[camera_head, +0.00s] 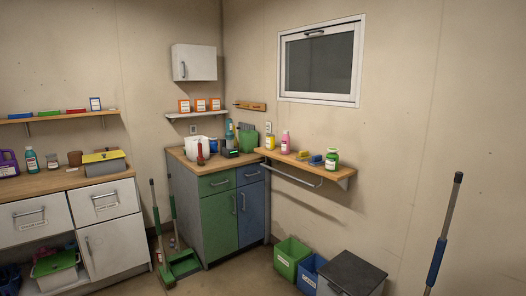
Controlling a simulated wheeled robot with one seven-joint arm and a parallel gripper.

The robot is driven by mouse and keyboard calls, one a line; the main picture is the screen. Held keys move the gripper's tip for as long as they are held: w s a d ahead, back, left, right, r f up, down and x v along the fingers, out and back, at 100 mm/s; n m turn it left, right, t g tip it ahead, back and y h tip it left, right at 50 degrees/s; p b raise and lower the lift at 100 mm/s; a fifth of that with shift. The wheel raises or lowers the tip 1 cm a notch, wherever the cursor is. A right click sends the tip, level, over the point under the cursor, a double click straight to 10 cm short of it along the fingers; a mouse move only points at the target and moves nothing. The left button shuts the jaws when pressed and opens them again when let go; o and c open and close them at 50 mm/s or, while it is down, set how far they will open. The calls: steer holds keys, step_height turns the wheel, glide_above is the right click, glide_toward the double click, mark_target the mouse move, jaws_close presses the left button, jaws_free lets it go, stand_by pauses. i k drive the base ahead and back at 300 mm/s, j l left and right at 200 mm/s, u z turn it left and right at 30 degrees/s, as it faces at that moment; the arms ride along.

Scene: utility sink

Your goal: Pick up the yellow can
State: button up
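A small upright yellow container (270,142) with a pale label stands at the left end of the wooden wall shelf (318,167), close to the corner counter. It looks like the yellow can, but it is too small to be sure. A pink bottle (285,141) stands just to its right. My gripper is not in view.
The shelf also holds yellow and blue items and a green bottle (332,158). The corner counter (186,156) is crowded, with a white bucket and a red bottle. Green and blue bins (291,257) and a dark-lidded box (352,272) stand below. A long handle (443,235) rises at right.

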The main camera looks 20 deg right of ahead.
mark_target(271, 139)
steer(key=i+u, duration=0.3)
steer(key=i, duration=1.9)
steer(key=i+z, duration=0.15)
steer(key=i, duration=0.25)
steer(key=i+j+z, duration=0.15)
steer(key=i, duration=0.25)
steer(key=i+j+z, duration=0.2)
steer(key=i, duration=0.2)
steer(key=i+j+z, duration=0.15)
steer(key=i, duration=0.25)
